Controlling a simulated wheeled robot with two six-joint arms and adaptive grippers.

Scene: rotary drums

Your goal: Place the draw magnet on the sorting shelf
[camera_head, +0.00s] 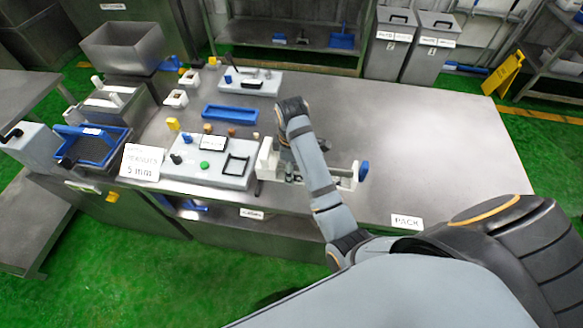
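I cannot pick out the draw magnet for certain among the small parts on the steel bench (430,130). No shelf carries a readable "sorting" label. My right arm comes in from the lower right and reaches over the bench. Its gripper (286,158) points down at a cream fixture (266,160) with a blue end piece (363,171). The arm hides much of the fixture and the fingertips, so I cannot tell if the gripper holds anything. My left gripper is out of view.
A grey panel with a green button (204,165) and a blue tray (236,115) lie left of the fixture. A sign (142,162) reads "5 mm". A low steel shelf (262,32) stands behind; another rack (563,70) stands far right. The bench's right half is clear.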

